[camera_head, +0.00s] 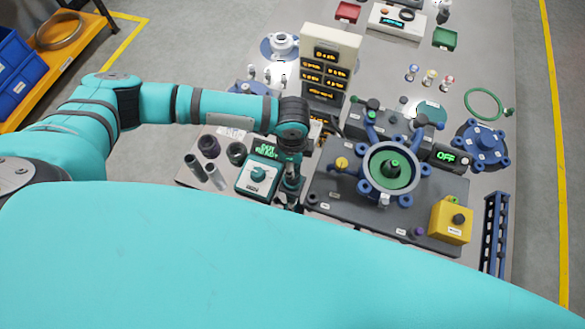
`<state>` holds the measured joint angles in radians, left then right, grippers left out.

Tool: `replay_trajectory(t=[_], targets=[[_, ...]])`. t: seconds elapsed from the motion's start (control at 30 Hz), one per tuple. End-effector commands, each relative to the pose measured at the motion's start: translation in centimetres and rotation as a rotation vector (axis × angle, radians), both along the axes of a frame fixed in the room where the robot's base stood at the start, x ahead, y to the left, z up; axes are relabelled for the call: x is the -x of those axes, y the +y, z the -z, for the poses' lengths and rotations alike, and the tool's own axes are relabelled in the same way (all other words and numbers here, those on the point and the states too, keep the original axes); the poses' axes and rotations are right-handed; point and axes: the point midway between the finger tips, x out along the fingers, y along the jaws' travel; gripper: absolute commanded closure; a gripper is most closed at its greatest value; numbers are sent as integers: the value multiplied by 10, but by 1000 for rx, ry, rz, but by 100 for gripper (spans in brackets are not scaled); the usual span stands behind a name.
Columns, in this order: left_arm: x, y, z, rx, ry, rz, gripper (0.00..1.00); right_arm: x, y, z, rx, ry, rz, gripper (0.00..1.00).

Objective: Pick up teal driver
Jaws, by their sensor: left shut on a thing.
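My right gripper is not in view.
Dark and metal cylinders (209,146) stand left of the teal box. Right of the gripper is a dark base plate (340,205) with a round blue-clamped fixture (394,170) and a yellow button box (450,220). A display tower (327,70) stands behind. My teal body covers the foreground.

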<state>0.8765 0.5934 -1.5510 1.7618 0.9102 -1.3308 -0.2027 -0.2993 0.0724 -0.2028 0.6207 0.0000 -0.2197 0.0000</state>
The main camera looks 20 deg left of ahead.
Motion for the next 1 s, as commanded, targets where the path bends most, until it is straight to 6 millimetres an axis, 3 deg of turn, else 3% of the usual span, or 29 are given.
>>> replay_trajectory(t=[0.03,0.17,0.53,0.8,1.0], targets=[[0,0,0,0,0,0,85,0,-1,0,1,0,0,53],[0,0,0,0,0,0,100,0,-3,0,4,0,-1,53],[-2,-1,-6,3,-3,0,100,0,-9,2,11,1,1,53],[-2,0,-38,4,-7,0,100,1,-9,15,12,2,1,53],[36,22,-37,1,1,0,100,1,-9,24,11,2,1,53]])
